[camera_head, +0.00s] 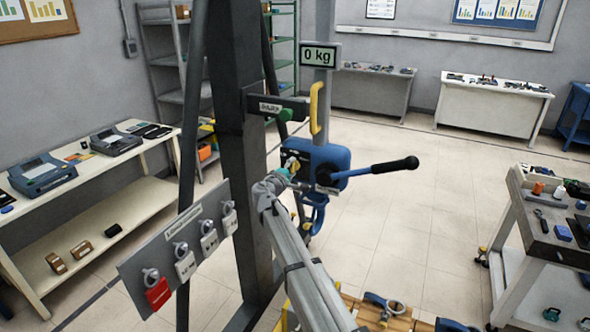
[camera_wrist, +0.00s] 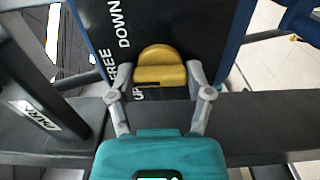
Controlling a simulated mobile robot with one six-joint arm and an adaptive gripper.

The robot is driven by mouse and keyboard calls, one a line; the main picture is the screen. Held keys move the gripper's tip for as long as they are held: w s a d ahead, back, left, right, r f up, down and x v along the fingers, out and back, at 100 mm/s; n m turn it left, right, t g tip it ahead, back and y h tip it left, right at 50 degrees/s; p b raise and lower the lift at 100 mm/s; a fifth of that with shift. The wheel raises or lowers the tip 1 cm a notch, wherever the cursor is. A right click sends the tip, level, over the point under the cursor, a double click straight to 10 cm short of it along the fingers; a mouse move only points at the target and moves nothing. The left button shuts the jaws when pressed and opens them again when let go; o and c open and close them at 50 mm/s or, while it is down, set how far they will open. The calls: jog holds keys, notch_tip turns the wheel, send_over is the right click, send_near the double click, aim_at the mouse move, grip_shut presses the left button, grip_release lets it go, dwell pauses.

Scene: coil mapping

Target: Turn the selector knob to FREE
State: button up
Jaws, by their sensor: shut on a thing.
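The yellow selector knob (camera_wrist: 160,67) sits on a black panel (camera_wrist: 185,22) with the white words FREE, DOWN and UP. I cannot clearly tell which word the knob points to. In the head view my gripper (camera_head: 286,170) reaches the panel side of the blue hoist body (camera_head: 335,160), and the knob is small there.
A lever with a black grip (camera_head: 398,165) sticks out right of the hoist. A dark post (camera_head: 229,130) stands left of my arm, with a tag board (camera_head: 165,255) beside it. A 0 kg display (camera_head: 318,55) is above. A cart (camera_head: 545,225) stands right; open floor lies between.

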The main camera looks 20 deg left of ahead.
jog(key=o, duration=1.1)
jog(key=shift+a, duration=0.1)
jog(key=shift+o, duration=0.2)
jog(key=shift+s, duration=0.1)
jog(key=s, duration=1.1)
jog(key=shift+s+a, duration=0.4)
